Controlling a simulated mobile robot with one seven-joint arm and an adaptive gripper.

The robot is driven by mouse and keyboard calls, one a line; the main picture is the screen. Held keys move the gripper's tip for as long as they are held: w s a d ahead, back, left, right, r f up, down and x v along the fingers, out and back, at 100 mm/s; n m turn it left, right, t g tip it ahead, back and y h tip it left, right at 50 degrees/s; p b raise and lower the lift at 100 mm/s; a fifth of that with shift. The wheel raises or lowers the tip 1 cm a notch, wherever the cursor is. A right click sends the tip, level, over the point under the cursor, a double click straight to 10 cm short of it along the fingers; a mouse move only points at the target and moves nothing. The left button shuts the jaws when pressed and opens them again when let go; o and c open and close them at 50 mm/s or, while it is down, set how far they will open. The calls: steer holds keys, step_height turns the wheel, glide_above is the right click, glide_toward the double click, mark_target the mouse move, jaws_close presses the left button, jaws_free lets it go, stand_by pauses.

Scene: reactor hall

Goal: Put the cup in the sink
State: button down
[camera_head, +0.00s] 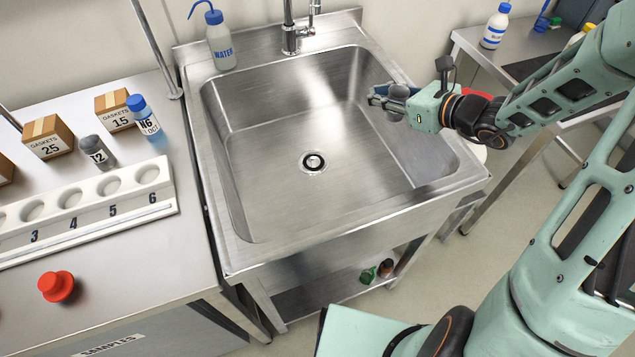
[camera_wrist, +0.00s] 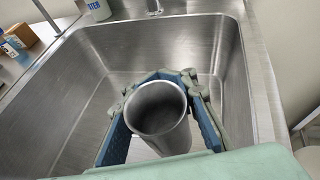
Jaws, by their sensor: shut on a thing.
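A grey metal cup (camera_wrist: 158,106) is held upright between the blue-padded fingers of my gripper (camera_wrist: 160,78) in the wrist view. Its open mouth faces the camera, and it looks empty. The steel sink (camera_head: 275,130) fills the middle of the head view, and its basin wall also shows in the wrist view (camera_wrist: 75,90). In the head view my gripper (camera_head: 380,96) is over the right side of the basin, near the right rim. The cup is small and mostly hidden there. It appears to be above the basin floor, but its exact height is unclear.
A faucet (camera_head: 291,36) and a blue-capped water bottle (camera_head: 220,42) stand at the sink's back edge. The left counter holds a numbered rack (camera_head: 90,207), gasket boxes (camera_head: 48,138) and a red button (camera_head: 56,286). The basin floor around the drain (camera_head: 313,162) is clear.

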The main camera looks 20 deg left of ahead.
steer(key=s+a+f+b, duration=0.3)
steer(key=a+f+b, duration=0.7)
steer(key=a, duration=0.4)
steer(key=b, duration=0.4)
glide_above(310, 126)
steer(key=shift+g+y, duration=0.3)
steer(key=f, duration=0.8)
steer(key=shift+s+d+f, duration=0.1)
steer(key=shift+s+f, duration=0.2)
steer(key=shift+s, duration=0.05)
steer(key=shift+w+f, duration=0.35)
steer(key=shift+f, duration=0.1)
steer(key=shift+f+b, duration=0.35)
steer(key=shift+f, duration=1.05)
steer(key=shift+f, duration=0.1)
steer(key=shift+f, duration=0.15)
steer(key=c, duration=1.5)
jaws_free()
steer(key=shift+c, duration=0.2)
